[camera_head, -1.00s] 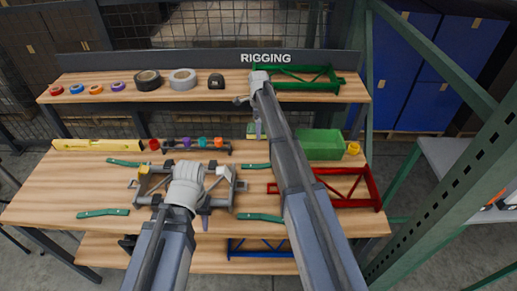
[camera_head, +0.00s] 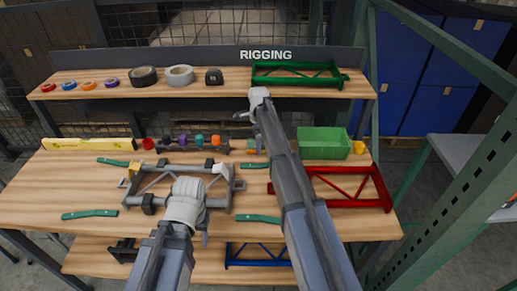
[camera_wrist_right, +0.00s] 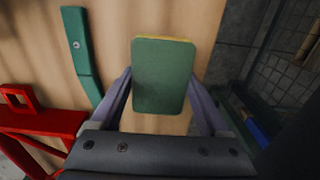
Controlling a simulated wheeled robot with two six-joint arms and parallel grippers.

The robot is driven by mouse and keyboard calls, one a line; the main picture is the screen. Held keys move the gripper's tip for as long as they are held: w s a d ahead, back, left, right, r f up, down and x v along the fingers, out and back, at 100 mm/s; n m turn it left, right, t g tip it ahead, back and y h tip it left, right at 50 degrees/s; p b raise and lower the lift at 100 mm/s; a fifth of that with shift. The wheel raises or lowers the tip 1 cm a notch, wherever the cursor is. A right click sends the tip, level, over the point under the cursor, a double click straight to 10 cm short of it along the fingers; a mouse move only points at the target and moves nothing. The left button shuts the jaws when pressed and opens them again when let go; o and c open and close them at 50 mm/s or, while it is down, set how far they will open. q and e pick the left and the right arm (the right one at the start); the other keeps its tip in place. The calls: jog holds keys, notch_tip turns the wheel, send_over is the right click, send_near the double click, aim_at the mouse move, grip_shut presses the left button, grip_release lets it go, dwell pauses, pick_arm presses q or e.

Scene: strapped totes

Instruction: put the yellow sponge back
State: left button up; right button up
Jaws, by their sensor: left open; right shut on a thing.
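My right gripper (camera_wrist_right: 160,95) is shut on the yellow sponge (camera_wrist_right: 158,78). In the right wrist view the sponge shows a broad green face with a thin yellow edge at the top, held between the two fingers above the wooden bench. In the head view this gripper (camera_head: 252,116) is over the back of the bench, near the middle; the sponge is hard to make out there. My left gripper (camera_head: 204,232) is open, low over the front of the grey frame (camera_head: 150,182), and its fingers are mostly hidden by my arm.
A green bin (camera_head: 323,144) stands right of my right arm, beside a yellow roll (camera_head: 359,147). A red frame (camera_head: 350,203) lies in front of it. Green straps (camera_head: 90,214) lie about the bench. The upper shelf (camera_head: 120,92) holds tape rolls and a green frame (camera_head: 297,74).

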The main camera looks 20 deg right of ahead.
jog(key=shift+f, duration=0.1)
jog(key=shift+f, duration=0.1)
jog(key=shift+f, duration=0.15)
jog(key=o, duration=1)
jog(key=shift+o, duration=0.2)
jog(key=shift+r, duration=0.2)
notch_tip(320, 180, up, 12)
jog(key=p, duration=1.2)
